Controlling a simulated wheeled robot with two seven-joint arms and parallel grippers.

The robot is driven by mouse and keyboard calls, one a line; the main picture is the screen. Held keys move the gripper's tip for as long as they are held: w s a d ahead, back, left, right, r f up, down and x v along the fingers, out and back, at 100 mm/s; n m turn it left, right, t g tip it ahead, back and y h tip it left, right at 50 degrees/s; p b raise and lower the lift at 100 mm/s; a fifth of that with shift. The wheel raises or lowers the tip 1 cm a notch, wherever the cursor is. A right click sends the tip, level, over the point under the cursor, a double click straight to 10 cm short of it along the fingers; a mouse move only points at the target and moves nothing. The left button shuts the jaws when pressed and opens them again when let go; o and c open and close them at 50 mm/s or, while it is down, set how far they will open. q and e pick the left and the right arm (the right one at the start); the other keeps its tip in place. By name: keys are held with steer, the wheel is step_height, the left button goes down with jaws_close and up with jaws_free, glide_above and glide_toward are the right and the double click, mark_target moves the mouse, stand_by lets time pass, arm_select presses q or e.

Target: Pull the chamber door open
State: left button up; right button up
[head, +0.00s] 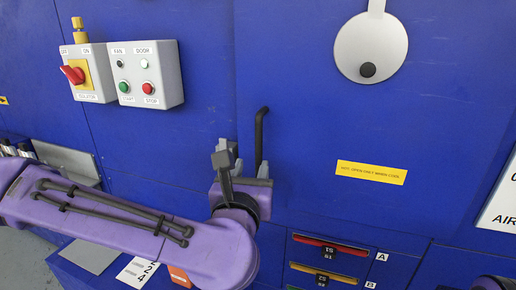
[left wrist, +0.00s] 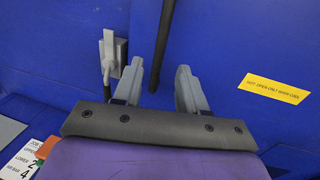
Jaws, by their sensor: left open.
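The chamber door (head: 310,130) is a large blue panel, and it looks shut, flush with the blue wall around it. Its handle (head: 260,135) is a black upright bar near the door's left edge. My left gripper (head: 248,172) is at the handle's lower part, open. In the left wrist view the handle (left wrist: 165,40) runs down between the two grey fingers (left wrist: 168,85), with no clear contact on either side. A grey latch-like fitting (left wrist: 110,58) is just left of the fingers; in the head view my gripper partly covers that spot. My right gripper is not visible.
A control box (head: 147,73) with buttons and a red rotary switch (head: 73,74) are on the wall at left. A round grey cover (head: 371,48) and a yellow warning label (head: 371,172) are on the door. Drawers with red (head: 330,246) and yellow (head: 323,274) handles are below.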

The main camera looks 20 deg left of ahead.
mark_target(259, 150)
arm_select(q)
steer(key=w+p, duration=0.1)
steer(key=w, duration=0.2)
steer(key=w+a+p, duration=0.1)
steer(key=w, duration=0.2)
steer(key=w+p, duration=0.1)
steer(key=w, duration=0.2)
steer(key=shift+w+a, duration=0.25)
steer(key=shift+w, duration=0.4)
steer(key=shift+f, duration=0.1)
jaws_close()
